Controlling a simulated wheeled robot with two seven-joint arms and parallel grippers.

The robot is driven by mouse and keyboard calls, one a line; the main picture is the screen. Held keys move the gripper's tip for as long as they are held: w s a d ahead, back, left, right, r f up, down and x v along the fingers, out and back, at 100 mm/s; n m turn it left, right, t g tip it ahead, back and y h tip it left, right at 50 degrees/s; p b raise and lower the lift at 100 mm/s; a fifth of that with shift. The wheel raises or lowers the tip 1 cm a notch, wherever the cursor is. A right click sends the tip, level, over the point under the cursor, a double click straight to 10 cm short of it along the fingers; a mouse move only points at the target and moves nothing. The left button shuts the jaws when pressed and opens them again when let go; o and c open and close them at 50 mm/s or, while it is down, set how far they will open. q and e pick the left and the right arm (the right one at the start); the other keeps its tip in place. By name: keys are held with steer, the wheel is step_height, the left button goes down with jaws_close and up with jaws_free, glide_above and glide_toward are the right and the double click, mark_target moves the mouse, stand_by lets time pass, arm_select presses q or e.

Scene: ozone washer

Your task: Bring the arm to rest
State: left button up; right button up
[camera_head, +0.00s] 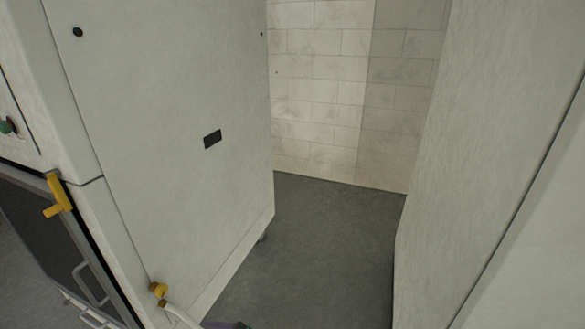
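Neither of my grippers can be made out in the head view. A small purple and dark shape (225,325) shows at the bottom edge, cut off by the frame, and I cannot tell what it is. A large pale machine cabinet (185,90) fills the left side. A yellow bracket (58,196) is on its front edge. A second yellow piece (158,290) with a pale bar (180,316) beside it shows low down near the cabinet's corner.
A second tall pale cabinet or panel (490,130) stands on the right. Between the two is a gap of bare grey floor (320,240), ending at a pale block wall (320,80). A dark door panel with wire handles (85,280) is at the lower left.

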arm_select(q)
steer(key=s+f+n+g+h, duration=0.3)
steer(key=s+f+n+h, duration=0.55)
steer(key=s, duration=0.25)
steer(key=s+d+r+n+t+h+p, duration=0.1)
steer(key=s+d+r+n+t+h, duration=0.1)
steer(key=s+d+r+n+h, duration=0.4)
steer(key=s+a+f+n+p, duration=0.1)
steer(key=s+a+p, duration=0.2)
steer(key=s+p, duration=0.4)
steer(key=s+a+f+p, duration=0.1)
steer(key=s+a+p, duration=0.3)
steer(key=p, duration=1.4)
steer(key=s, duration=0.3)
steer(key=shift+s+a+f+n+g+p, duration=0.2)
steer(key=shift+a+f+n+g+p, duration=0.1)
steer(key=shift+n+p, duration=0.1)
arm_select(e)
steer(key=s+d, duration=0.2)
steer(key=s, duration=0.6)
steer(key=s+d+f, duration=0.1)
steer(key=s+d, duration=0.2)
steer(key=s, duration=0.5)
steer(key=shift+s+d+g+h, duration=0.25)
steer(key=shift+s+g+h, duration=0.05)
steer(key=shift+s+h, duration=0.1)
